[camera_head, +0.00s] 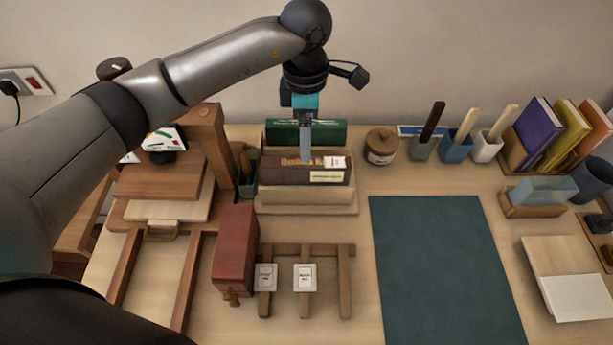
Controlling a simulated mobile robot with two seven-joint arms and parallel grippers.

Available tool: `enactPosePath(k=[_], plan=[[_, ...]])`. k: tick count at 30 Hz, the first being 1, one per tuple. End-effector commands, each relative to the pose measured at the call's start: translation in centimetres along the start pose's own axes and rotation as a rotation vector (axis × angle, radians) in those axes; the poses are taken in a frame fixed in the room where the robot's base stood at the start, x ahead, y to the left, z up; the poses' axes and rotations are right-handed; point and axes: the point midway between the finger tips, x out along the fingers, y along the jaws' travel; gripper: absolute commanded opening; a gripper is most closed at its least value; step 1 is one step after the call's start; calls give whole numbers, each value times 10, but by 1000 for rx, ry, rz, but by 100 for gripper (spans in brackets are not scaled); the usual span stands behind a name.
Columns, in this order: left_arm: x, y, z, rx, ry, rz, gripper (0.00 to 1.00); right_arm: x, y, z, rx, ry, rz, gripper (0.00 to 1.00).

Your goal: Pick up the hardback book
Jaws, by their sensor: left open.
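A dark brown hardback book (300,178) with gold lettering and pale labels sits in a light wooden holder (307,208) at the back middle of the table. A green book (283,133) stands behind it. My left gripper (306,155) points down from above, its fingers overlapping the brown book's upper edge in the picture. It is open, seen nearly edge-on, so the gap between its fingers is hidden. I cannot tell whether it touches the book. My right gripper is not in view.
A wooden press (165,180) stands close on the left, and a reddish-brown block (236,245) lies in front. A round wooden pot (381,147) and tool cups stand to the right. The dark green mat (445,265) is clear.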

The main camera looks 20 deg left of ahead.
Motion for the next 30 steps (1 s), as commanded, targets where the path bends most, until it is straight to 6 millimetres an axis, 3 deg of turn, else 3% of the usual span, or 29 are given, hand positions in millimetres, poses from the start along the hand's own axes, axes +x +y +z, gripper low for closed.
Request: enactPosePath(k=[3,14,22,30], plan=[[24,-1,0,-1,0,-4,75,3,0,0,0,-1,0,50],[49,0,0,-2,-2,-2,75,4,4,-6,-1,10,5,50],[89,1,0,-2,-2,-4,75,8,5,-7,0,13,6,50],[92,1,0,-1,-3,-1,74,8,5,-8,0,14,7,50]])
